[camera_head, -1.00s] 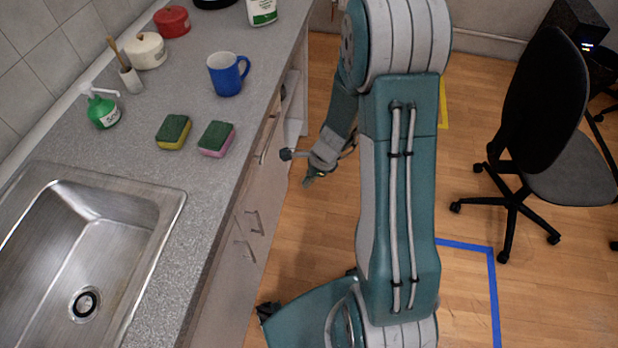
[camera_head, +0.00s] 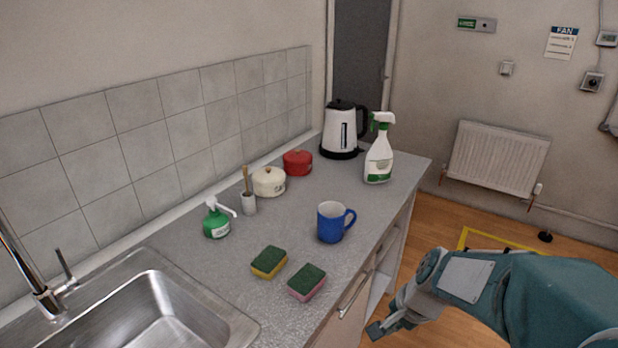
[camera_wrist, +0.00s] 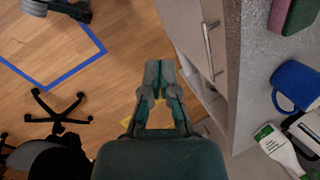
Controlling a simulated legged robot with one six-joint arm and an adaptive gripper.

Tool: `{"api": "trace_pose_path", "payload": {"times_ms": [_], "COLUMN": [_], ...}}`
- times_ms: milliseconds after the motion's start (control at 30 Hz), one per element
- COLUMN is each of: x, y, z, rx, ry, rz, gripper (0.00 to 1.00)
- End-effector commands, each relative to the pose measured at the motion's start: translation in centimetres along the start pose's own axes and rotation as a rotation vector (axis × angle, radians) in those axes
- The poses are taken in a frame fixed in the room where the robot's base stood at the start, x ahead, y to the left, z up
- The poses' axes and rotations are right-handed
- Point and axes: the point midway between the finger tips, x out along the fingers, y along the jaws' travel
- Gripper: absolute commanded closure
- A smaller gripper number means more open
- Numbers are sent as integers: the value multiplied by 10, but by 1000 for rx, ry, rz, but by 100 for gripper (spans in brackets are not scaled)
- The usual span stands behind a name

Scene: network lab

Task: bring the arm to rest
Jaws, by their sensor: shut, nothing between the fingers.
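My gripper (camera_head: 377,329) is at the lower right of the head view, beside the front edge of the counter (camera_head: 215,262) and apart from it. In the wrist view my gripper (camera_wrist: 160,66) points away from the camera, with its fingertips together and nothing between them. It hangs over the wooden floor, close to the cabinet front and a drawer handle (camera_wrist: 208,48). My arm (camera_head: 560,295) comes in from the right edge of the head view.
On the counter are a blue mug (camera_head: 331,223), two sponges (camera_head: 269,262), a green soap bottle (camera_head: 216,219), a spray bottle (camera_head: 379,150) and a kettle (camera_head: 341,130). The sink (camera_head: 160,310) is at lower left. An office chair (camera_wrist: 58,115) stands on the floor.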

Motion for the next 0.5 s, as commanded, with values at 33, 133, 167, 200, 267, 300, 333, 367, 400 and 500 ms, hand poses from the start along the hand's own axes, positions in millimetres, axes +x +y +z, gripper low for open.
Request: {"api": "trace_pose_path", "payload": {"times_ms": [33,133,167,200,267,300,333,367,400,500], "x": [-16,-41,-48,-57,-71,-79,-86,-92,-100,-119], "y": [-1,2,3,5,9,12,15,17,21,32], "z": [8,23,27,33,41,46,50,54,58,70], "rx": [-82,-240,-286,-348,-437,-497,-542,-584,-641,-776], "ry": [26,73,88,107,139,160,177,195,218,277], "rz": [-8,-7,-6,-3,2,7,11,15,23,44], "gripper": [100,100,100,100,100,100,100,100,100,100]}}
